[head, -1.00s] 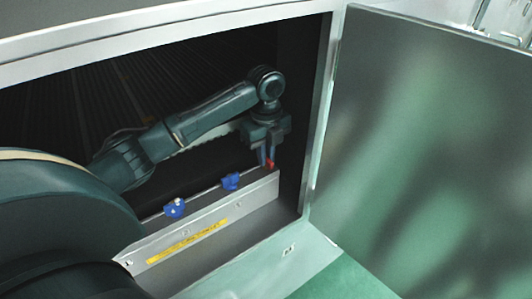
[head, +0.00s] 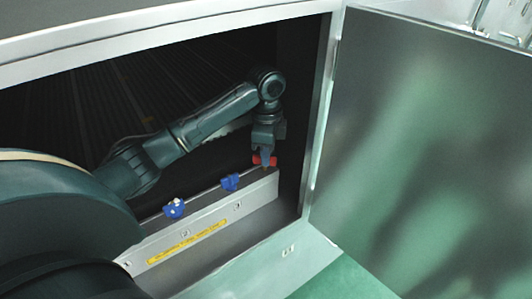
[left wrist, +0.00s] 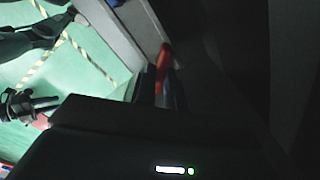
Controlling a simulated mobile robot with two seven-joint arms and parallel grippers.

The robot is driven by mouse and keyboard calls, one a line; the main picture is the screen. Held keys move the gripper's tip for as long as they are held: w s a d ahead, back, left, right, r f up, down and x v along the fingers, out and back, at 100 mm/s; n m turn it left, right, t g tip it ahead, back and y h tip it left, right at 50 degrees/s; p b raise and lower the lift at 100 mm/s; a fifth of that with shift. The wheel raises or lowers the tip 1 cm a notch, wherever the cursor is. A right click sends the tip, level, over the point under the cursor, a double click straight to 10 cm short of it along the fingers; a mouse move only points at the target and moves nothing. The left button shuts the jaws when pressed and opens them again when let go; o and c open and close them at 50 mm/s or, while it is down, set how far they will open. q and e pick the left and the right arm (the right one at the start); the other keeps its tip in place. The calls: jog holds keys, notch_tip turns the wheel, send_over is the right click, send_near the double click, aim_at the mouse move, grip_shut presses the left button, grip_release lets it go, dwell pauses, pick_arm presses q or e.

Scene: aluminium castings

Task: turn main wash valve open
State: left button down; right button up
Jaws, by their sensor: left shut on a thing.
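The red valve handle (head: 270,161) is at the right end of the grey ledge inside the open cabinet. It lies crosswise in the head view. My left gripper (head: 264,162) points down from above and is shut on this handle. In the left wrist view the red handle (left wrist: 164,58) stands between the dark fingers (left wrist: 160,88), and its lower part is hidden by them. A dark two-pronged part at that view's left edge may be my right gripper (left wrist: 48,104); its jaw state is unclear.
Two blue valve handles, a nearer one (head: 174,208) and a middle one (head: 230,182), sit along the ledge (head: 215,212), which bears a yellow label strip (head: 187,241). The cabinet door (head: 425,150) stands open at the right. The cabinet's side wall is close to my left gripper.

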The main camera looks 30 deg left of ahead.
pick_arm(q)
jog(key=n, duration=0.4)
jog(key=shift+n, duration=0.3)
jog(key=shift+w+a+r+n, duration=0.1)
jog(key=shift+a+n, duration=0.05)
jog(key=shift+n, duration=2.15)
jog(key=c, duration=1.5)
grip_release()
notch_tip(320, 180, up, 13)
jog(key=shift+r, duration=0.1)
